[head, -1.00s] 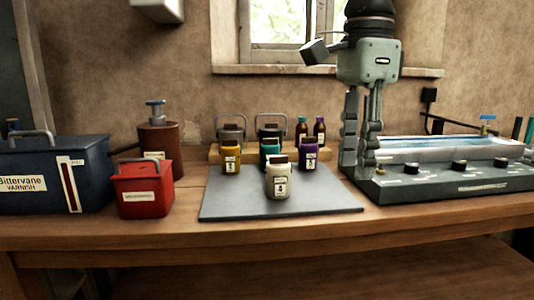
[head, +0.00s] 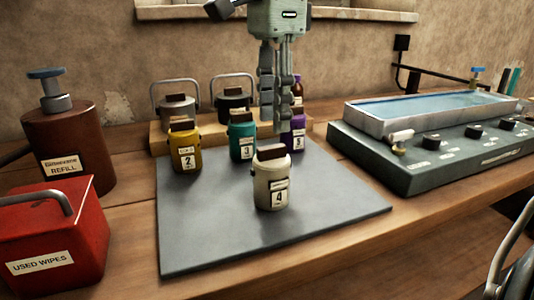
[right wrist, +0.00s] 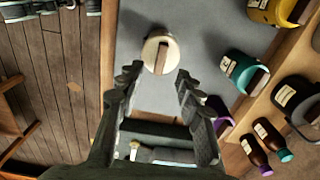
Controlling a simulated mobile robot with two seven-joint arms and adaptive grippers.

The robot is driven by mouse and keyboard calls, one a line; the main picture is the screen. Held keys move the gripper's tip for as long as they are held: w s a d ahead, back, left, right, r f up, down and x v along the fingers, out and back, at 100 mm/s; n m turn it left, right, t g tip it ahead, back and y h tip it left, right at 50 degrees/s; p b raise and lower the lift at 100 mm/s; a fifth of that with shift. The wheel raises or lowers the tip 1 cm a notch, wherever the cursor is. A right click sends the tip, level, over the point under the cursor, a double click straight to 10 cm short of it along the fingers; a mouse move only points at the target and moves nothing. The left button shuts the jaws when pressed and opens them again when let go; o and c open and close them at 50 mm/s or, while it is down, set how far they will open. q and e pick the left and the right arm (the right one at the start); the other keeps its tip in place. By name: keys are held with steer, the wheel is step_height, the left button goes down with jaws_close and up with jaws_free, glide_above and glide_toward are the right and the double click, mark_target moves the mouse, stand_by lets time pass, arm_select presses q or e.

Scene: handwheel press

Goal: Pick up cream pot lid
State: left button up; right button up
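The cream pot (head: 271,190), labelled 4, stands upright on the grey mat (head: 200,240). Its cream lid (head: 272,163) sits on top, with a brown bar grip across it. In the right wrist view the round lid (right wrist: 152,47) shows from above, just beyond my fingertips. My right gripper (head: 283,128) points down, just behind and above the pot in the head view. In the right wrist view its fingers (right wrist: 157,76) are spread apart with nothing between them. My left gripper is out of view.
Behind stand yellow (head: 186,150), teal (head: 241,138) and purple (head: 297,141) pots. A wooden riser (head: 160,140) holds grey and black handled pots and a bottle. A red wipes box (head: 60,235) is left, a bath unit (head: 400,160) right. The mat's front is clear.

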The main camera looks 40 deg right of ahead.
mark_target(271, 147)
step_height(271, 147, down, 5)
steer(key=shift+f, duration=0.15)
steer(key=shift+a, duration=0.1)
steer(key=shift+c, duration=0.5)
steer(key=shift+w, duration=0.1)
jaws_close()
